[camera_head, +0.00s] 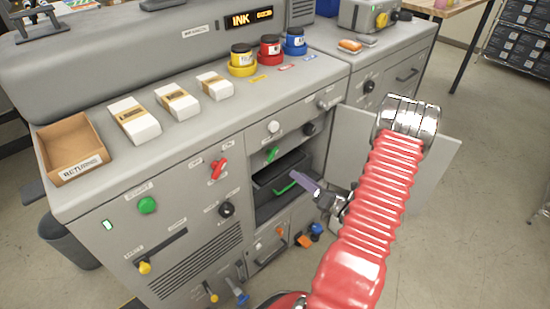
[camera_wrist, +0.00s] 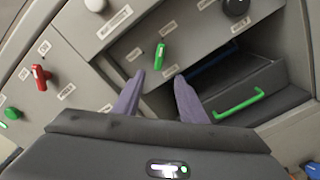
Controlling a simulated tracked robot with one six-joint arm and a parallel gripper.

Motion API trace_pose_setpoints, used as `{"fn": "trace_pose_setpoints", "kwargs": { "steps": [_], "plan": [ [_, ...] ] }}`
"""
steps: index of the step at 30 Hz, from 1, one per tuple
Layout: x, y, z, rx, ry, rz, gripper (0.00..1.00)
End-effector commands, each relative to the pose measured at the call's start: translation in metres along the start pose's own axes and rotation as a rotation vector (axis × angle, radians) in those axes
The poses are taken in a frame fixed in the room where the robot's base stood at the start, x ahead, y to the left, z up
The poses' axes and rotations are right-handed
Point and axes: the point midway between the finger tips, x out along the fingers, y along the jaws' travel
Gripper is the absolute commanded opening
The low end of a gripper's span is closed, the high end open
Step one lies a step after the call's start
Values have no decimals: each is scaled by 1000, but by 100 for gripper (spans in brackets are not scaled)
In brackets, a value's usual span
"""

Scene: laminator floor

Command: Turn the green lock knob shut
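The green lock knob (camera_head: 272,155) is a small lever on the grey panel just above an open dark compartment. In the wrist view the green lock knob (camera_wrist: 160,56) stands nearly upright, with small labels around it. Its label text is too small to read. My gripper (camera_wrist: 160,80) has two purple fingers spread apart with nothing between them. The knob shows just beyond the gap between the fingertips, and I see no contact. In the head view my gripper (camera_head: 306,184) is to the lower right of the knob, in front of the compartment.
A dark drawer with a green handle (camera_wrist: 240,103) sits in the compartment below the knob. An open grey door (camera_head: 428,165) stands to the right, behind my arm. A red lever (camera_head: 217,169), a black knob (camera_head: 226,209) and a white knob (camera_head: 273,127) are nearby.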

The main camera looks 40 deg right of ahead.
Motion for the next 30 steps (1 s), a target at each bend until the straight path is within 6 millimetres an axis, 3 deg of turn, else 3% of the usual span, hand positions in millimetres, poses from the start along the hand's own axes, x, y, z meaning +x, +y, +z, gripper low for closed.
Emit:
{"fn": "trace_pose_setpoints", "kwargs": {
  "steps": [17, 30],
  "plan": [
    [10, 1, 2, 13, -5, 3, 38],
    [67, 2, 2, 12, -3, 5, 38]
  ]
}}
